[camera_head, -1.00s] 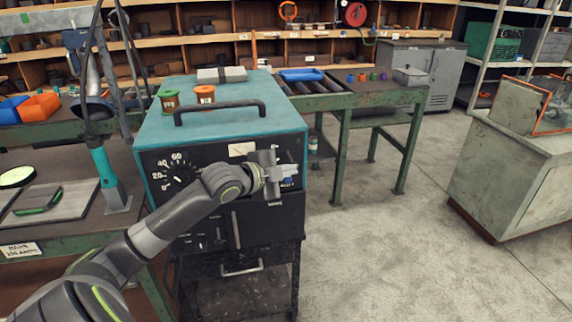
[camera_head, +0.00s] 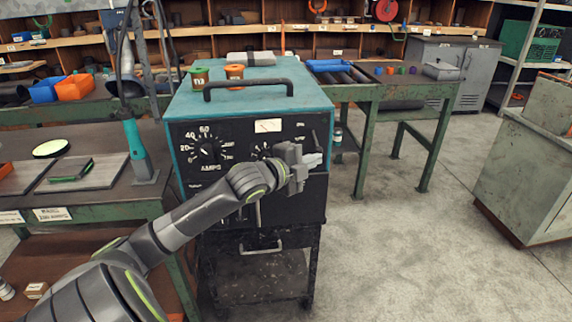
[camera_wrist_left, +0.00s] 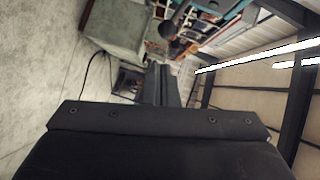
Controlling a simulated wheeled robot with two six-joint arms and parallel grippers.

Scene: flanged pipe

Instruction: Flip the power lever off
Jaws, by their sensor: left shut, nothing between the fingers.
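The power unit (camera_head: 180,143) is a box with a teal top and a black front panel with an AMPS dial (camera_head: 207,151). I cannot tell whether the gripper touches the panel. My right gripper is not in view.
Open floor (camera_head: 420,260) lies at the right.

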